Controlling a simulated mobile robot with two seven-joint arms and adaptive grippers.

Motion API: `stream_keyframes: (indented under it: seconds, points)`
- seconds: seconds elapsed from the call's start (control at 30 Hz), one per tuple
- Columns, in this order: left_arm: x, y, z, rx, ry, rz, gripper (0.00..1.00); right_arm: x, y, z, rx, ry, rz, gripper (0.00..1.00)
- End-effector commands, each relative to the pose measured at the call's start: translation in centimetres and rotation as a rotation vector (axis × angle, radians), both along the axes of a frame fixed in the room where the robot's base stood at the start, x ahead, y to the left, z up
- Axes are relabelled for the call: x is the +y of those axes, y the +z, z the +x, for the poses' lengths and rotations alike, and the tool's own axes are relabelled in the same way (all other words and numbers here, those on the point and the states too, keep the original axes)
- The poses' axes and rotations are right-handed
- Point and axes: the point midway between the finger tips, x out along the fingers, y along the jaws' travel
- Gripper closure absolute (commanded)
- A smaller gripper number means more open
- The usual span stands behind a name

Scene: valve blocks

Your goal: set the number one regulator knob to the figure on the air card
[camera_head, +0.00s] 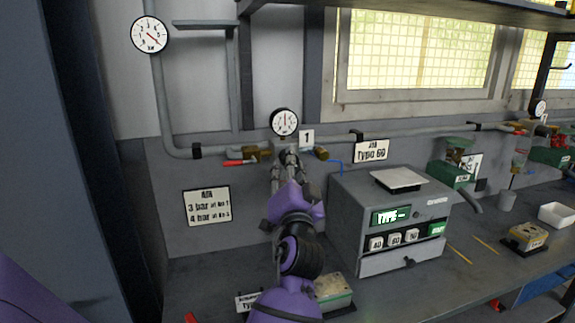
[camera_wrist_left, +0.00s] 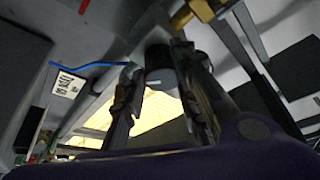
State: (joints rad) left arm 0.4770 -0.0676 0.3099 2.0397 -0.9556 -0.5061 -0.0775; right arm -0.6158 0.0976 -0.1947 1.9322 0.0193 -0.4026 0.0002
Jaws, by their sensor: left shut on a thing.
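The air card (camera_head: 207,206) hangs on the wall at left and reads 3 bar at No 1 and 4 bar at, it seems, No 2. The number one plate (camera_head: 307,139) is beside a round white gauge (camera_head: 284,122) on the pipe; its needle stands near upright, its figures too small to read. My left gripper (camera_head: 287,160) reaches up to the regulator just below that gauge. In the left wrist view my left gripper (camera_wrist_left: 158,95) has its fingers closed on either side of the dark round regulator knob (camera_wrist_left: 159,62). The fingers largely hide the knob in the head view. My right gripper is out of view.
A red-handled valve (camera_head: 240,162) is left of the regulator, a brass fitting (camera_head: 321,153) right of it. A larger gauge (camera_head: 150,35) is up left. A grey machine (camera_head: 392,220) stands on the bench right of my arm. A boxed block (camera_head: 334,291) is close by the arm.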

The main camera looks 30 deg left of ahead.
Motion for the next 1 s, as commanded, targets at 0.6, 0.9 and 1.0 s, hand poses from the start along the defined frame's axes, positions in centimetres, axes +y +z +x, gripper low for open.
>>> stream_keyframes:
  seconds: [0.6, 0.9, 1.0]
  points:
    - [-0.38, -0.07, 0.20, 0.002, -0.008, 0.003, 0.59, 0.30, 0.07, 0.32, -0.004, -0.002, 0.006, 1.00]
    - [-0.18, -0.08, 0.10, 0.002, -0.004, 0.003, 0.59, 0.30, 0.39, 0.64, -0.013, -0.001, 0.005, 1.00]
    - [-0.21, -0.18, -0.02, 0.003, -0.003, 0.002, 0.59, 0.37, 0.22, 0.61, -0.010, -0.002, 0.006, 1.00]
